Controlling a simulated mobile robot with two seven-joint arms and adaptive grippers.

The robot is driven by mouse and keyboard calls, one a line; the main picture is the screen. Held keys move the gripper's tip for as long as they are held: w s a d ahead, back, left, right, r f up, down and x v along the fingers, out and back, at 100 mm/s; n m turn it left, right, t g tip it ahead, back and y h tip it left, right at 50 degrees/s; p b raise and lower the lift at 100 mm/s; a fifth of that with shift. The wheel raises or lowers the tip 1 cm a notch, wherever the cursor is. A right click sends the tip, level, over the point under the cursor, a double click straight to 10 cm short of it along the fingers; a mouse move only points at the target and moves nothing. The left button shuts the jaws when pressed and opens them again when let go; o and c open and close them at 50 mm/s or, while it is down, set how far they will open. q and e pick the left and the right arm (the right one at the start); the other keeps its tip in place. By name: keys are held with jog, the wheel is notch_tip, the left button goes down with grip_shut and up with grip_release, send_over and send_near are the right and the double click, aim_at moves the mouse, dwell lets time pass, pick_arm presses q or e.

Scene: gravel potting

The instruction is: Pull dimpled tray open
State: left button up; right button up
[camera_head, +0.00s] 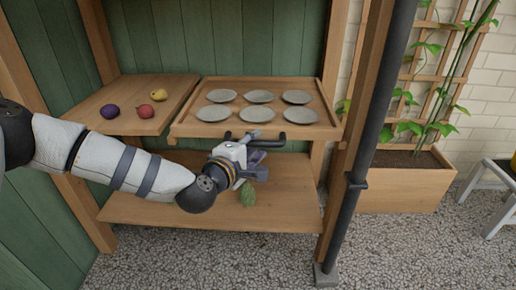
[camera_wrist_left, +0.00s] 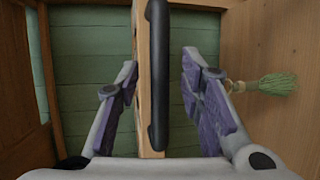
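The wooden tray (camera_head: 187,130) sits on the upper shelf, right of the fruit. It carries several round grey dishes or dimples in two rows. A black bar handle (camera_head: 286,141) is on its front edge. My left gripper (camera_head: 257,163) is just in front of the tray at the handle. In the left wrist view the handle (camera_wrist_left: 158,75) runs between the two spread fingers of my left gripper (camera_wrist_left: 162,100), with a gap on each side. The tray's wooden front edge (camera_wrist_left: 147,120) shows behind it. My right gripper is not in view.
Three fruits, one purple (camera_head: 110,111), one red (camera_head: 145,110) and one yellow (camera_head: 159,96), lie on the board at left. A green tufted thing (camera_head: 247,194) is at the lower shelf (camera_head: 150,209). A dark post (camera_head: 358,170) stands to the right, before a planter (camera_head: 405,190).

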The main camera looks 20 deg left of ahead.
pick_arm(q)
jog(key=shift+w+d+f, duration=0.1)
jog(key=shift+w, duration=0.6)
grip_shut()
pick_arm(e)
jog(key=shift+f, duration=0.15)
pick_arm(q)
jog(key=shift+s, duration=0.1)
